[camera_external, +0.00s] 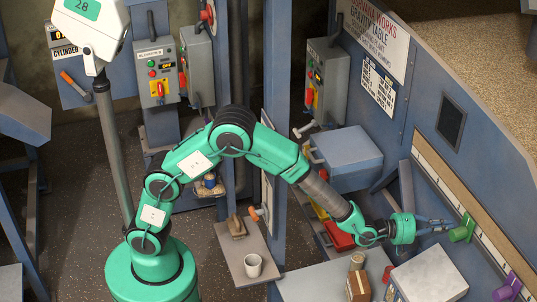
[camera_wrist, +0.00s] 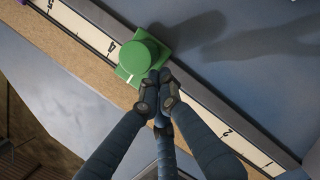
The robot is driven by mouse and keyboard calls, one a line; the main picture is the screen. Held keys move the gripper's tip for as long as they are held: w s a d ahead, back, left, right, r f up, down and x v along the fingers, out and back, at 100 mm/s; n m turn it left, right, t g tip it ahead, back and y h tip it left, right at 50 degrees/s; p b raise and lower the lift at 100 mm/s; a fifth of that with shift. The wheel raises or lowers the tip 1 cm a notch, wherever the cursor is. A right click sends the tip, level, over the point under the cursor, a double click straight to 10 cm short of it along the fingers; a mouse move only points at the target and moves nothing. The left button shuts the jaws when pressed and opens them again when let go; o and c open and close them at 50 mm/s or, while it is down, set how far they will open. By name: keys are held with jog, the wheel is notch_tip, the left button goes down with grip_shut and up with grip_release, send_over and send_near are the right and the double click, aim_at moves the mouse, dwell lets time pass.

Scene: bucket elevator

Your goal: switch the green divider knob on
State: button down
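The green divider knob (camera_external: 462,231) is on a pale scale strip along the blue wall at the right. In the wrist view the round green knob (camera_wrist: 143,56) stands on a square green plate with a white mark at its lower left, beside the number 4. My gripper (camera_external: 447,227) reaches to the knob from the left. In the wrist view its dark fingertips (camera_wrist: 160,88) are together at the knob's lower right edge, with nothing visible between them. They look very close to the knob; I cannot tell whether they touch it. Part of the plate is hidden behind the fingertips.
A purple knob (camera_external: 508,287) is on the same strip, lower right. A white box (camera_external: 430,275), a small can (camera_external: 357,261) and a brown box (camera_external: 358,287) stand below my forearm. A grey-blue box (camera_external: 346,157) juts from the wall. A white cup (camera_external: 252,265) is on a shelf.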

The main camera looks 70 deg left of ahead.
jog(key=shift+a, duration=0.2)
jog(key=s+a+r+b, duration=0.1)
jog(key=s+a+b, duration=0.1)
jog(key=s+a, duration=0.4)
jog(key=shift+s+r+b, duration=0.15)
jog(key=shift+s+b, duration=0.15)
jog(key=shift+s, duration=1.6)
